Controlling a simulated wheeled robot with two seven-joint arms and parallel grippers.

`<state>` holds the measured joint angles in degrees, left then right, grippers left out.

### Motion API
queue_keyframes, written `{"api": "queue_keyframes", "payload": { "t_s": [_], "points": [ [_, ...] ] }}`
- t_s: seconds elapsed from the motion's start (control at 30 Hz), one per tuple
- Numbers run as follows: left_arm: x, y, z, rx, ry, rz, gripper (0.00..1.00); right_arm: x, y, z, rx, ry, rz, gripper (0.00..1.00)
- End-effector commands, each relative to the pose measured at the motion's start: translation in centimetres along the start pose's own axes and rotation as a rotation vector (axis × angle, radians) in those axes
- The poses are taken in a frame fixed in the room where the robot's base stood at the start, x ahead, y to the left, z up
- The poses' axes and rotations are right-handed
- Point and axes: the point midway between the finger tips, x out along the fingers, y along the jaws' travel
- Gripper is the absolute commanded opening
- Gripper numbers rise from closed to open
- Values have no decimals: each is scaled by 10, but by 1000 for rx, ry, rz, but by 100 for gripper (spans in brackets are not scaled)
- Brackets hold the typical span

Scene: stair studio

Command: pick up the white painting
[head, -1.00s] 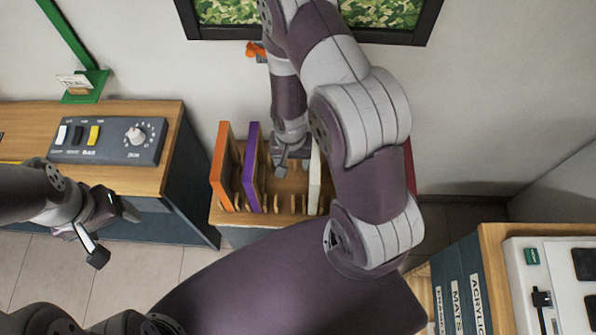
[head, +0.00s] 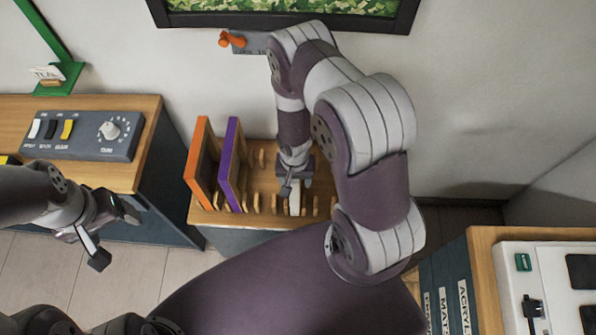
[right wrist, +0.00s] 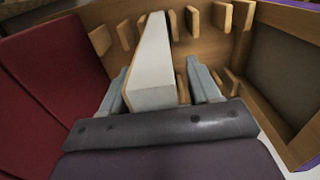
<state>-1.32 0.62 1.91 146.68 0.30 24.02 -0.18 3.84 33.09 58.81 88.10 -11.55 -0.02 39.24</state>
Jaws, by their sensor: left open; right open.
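The white painting (right wrist: 155,60) stands on edge in the wooden rack, its narrow edge toward the right wrist camera. In the head view only a small pale strip of it (head: 295,203) shows below my right gripper (head: 295,186). My right gripper is open, with one finger on each side of the white painting in the right wrist view (right wrist: 160,88). I cannot tell whether either finger touches it. My left gripper (head: 117,236) is open and empty at the left, in front of the control-panel cabinet.
The wooden rack (head: 262,218) also holds an orange panel (head: 201,165) and a purple panel (head: 232,168). A dark red panel (right wrist: 45,75) stands close beside my right gripper. A cabinet with a control panel (head: 85,136) is at left; binders (head: 450,305) are at lower right.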

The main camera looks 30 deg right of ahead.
Motion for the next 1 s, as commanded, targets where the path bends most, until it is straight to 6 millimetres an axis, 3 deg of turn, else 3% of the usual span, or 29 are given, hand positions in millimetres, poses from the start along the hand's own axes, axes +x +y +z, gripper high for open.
{"api": "queue_keyframes", "payload": {
  "t_s": [0.2, 0.37, 0.4, 0.73, 0.93, 1.0],
  "points": [
    [0, 0, 0, 0, 0, 0, 79, 1, 0, 0, 0, 0, 0, 58],
    [0, 0, 0, 0, 0, 0, 79, 1, 0, 0, 0, 0, 0, 6],
    [0, 0, 0, 0, 0, 0, 79, 1, 0, 0, 0, 0, 0, 0],
    [-2, 0, 0, 0, 0, 0, 79, -6, 0, -1, 0, 1, -1, 0],
    [-12, 0, -1, 0, 0, 0, 79, -42, 0, -1, 0, 2, -1, 0],
    [-3, 0, -1, 0, 1, 0, 79, -45, -2, 11, -5, 1, -1, 0]
  ]
}}
